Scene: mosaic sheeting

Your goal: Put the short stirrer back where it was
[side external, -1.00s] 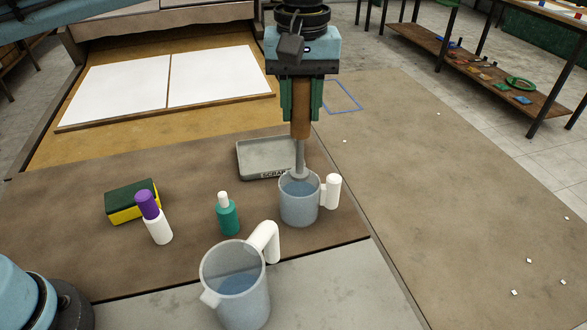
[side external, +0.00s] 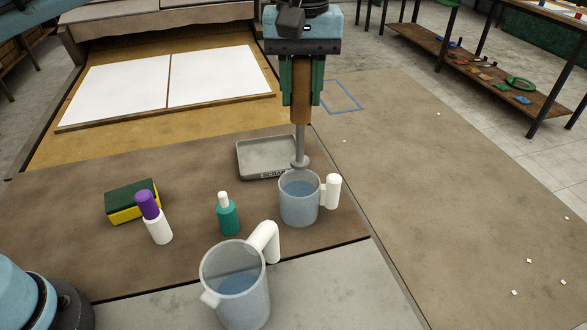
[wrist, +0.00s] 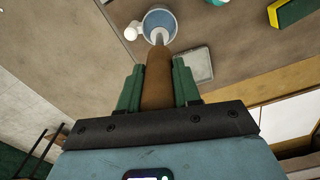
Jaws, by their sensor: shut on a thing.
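My gripper (side external: 301,82) is shut on the brown handle of the short stirrer (side external: 300,145). The stirrer hangs upright, its grey shaft and round foot pointing down. The foot is at the rim of the clear cup of blue liquid (side external: 299,205), seen just above or behind it; I cannot tell whether it touches. The cup has a white handle on its right. In the wrist view my gripper (wrist: 171,85) holds the stirrer's handle (wrist: 158,80), and the shaft tip overlaps the cup (wrist: 160,18). A blue tape outline (side external: 343,97) lies on the table behind and right of my gripper.
A grey tray marked SCRAP (side external: 262,158) stands behind the cup. A larger jug (side external: 238,290), a teal bottle (side external: 228,216), a purple-capped bottle (side external: 155,222) and a sponge (side external: 130,202) stand left and in front. The right side is mostly clear, with a few white chips (side external: 529,261).

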